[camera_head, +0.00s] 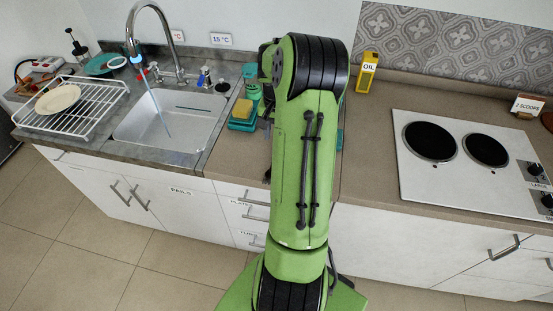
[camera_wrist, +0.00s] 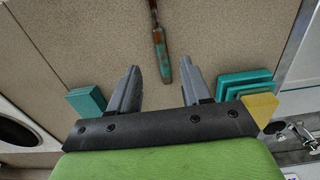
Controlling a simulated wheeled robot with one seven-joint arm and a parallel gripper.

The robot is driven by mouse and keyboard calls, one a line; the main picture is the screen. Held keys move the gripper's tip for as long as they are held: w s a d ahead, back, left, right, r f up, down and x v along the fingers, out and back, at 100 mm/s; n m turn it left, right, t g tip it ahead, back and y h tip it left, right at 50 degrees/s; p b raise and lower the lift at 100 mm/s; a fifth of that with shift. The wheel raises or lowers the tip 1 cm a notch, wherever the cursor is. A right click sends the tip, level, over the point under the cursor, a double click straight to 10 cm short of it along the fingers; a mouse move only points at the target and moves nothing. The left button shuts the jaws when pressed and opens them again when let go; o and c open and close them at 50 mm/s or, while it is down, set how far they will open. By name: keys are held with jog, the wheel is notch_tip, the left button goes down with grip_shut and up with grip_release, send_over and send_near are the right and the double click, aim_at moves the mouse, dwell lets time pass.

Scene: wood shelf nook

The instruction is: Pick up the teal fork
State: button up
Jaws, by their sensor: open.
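In the wrist view a slim utensil lies on the brown counter, its teal, brown-patched handle (camera_wrist: 161,52) pointing toward my gripper (camera_wrist: 161,69). I take it to be the teal fork. Its darker far part runs out of the top of the picture, so no tines show. My gripper is open and empty, its two grey fingers on either side of the line of the handle. The handle's near end lies in the gap between the fingertips as seen; the height above it is hard to tell. In the head view my own arm hides the fork and gripper.
A teal block (camera_wrist: 87,101) lies left of the fingers. Stacked teal pieces (camera_wrist: 240,83) and a yellow sponge (camera_wrist: 261,108) are to the right. The hob (camera_head: 464,160) and yellow oil box (camera_head: 366,73) stand right of my arm; the sink (camera_head: 168,122) is left.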

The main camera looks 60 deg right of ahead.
notch_tip(320, 180, down, 6)
jog(key=shift+w+a+r+b, duration=0.1)
jog(key=shift+a+b, duration=0.05)
jog(key=shift+b, duration=0.3)
grip_shut()
